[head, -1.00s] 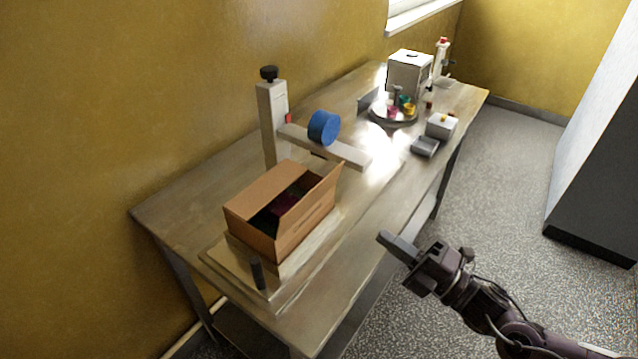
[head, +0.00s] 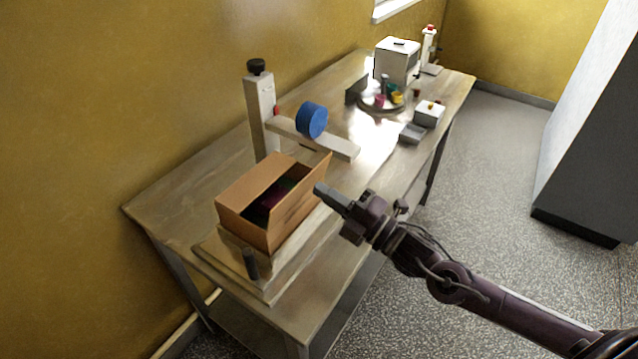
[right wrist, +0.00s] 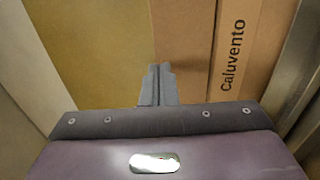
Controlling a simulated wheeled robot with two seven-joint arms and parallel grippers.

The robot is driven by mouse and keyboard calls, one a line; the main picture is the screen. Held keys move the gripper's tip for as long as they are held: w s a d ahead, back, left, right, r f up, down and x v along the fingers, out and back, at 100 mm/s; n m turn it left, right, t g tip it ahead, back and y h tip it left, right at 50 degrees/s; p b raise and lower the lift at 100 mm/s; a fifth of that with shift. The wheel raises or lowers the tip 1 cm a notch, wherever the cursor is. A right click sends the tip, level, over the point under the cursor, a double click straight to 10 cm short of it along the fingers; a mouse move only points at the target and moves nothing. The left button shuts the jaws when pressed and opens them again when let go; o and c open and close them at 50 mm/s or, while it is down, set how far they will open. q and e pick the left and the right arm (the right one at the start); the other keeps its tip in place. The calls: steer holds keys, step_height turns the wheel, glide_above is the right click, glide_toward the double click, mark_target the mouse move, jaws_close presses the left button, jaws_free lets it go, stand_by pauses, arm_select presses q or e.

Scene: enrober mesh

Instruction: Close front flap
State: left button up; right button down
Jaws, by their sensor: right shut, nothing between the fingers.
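An open brown cardboard box (head: 290,217) sits on the low platform at the near end of the table. A tan panel lies along the left of its top; dark contents with a magenta patch show through the gap. The panel on the side facing me rises to a point at its right end; I cannot tell where the front flap begins. My right gripper (head: 319,189) is shut and empty, its tips by the right end of that side; contact is unclear. In the right wrist view the shut fingers (right wrist: 157,72) point along cardboard (right wrist: 237,50) printed "Caluvento". My left gripper is out of view.
The box rests on a pale platform (head: 222,255) with a dark knob (head: 250,263). Behind it stands a post (head: 260,115) with an arm and a blue roll (head: 312,120). A round tray, white boxes and a grey tray stand farther along the table (head: 160,200).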

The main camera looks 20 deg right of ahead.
steer(key=shift+x, duration=1)
steer(key=shift+p, duration=0.35)
